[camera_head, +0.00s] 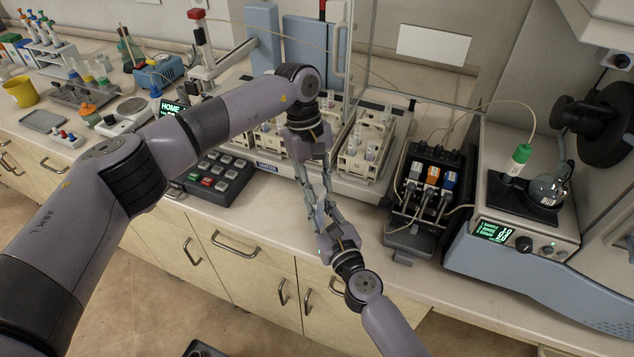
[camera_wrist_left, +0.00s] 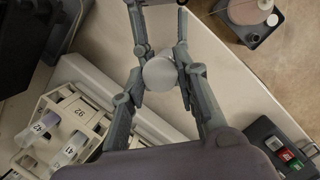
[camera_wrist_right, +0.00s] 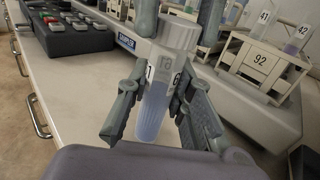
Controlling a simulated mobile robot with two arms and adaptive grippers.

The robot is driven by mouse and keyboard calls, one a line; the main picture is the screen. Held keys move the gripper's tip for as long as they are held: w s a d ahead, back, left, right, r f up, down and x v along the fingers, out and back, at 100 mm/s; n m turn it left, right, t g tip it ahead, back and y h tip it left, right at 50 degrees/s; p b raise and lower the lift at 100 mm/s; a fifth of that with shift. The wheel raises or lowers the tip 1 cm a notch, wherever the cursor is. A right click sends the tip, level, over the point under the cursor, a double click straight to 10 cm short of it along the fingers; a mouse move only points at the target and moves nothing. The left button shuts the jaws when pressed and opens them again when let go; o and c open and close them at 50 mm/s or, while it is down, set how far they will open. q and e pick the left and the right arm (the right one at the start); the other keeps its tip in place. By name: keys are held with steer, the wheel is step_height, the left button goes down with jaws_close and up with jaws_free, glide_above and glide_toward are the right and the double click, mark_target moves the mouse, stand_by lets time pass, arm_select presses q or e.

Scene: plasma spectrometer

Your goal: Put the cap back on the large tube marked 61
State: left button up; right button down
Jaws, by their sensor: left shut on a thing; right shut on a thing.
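The large tube (camera_wrist_right: 152,112), with bluish liquid and a label partly showing a 6 and a 1, stands near upright in the right wrist view. My right gripper (camera_wrist_right: 155,108) is shut on it. A whitish cap (camera_wrist_right: 178,33) is at the tube's top, in line with it; I cannot tell whether it is seated. My left gripper (camera_wrist_left: 161,80) is shut on the cap (camera_wrist_left: 160,72), which hides the tube below it in the left wrist view. In the head view my left gripper (camera_head: 317,188) points down and my right gripper (camera_head: 326,211) meets it from below.
More racks stand on the sampler tray (camera_head: 352,185) behind the grippers. A button keypad (camera_head: 214,177) lies to the left. A block with cables (camera_head: 425,195) stands to the right. The grippers are above the counter's front edge.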

arm_select(q)
steer(key=shift+f, duration=0.55)
steer(key=m+y, duration=0.1)
steer(key=m, duration=0.5)
steer(key=shift+d, duration=0.1)
steer(key=m+y, duration=0.1)
steer(key=m, duration=0.3)
steer(key=o, duration=0.7)
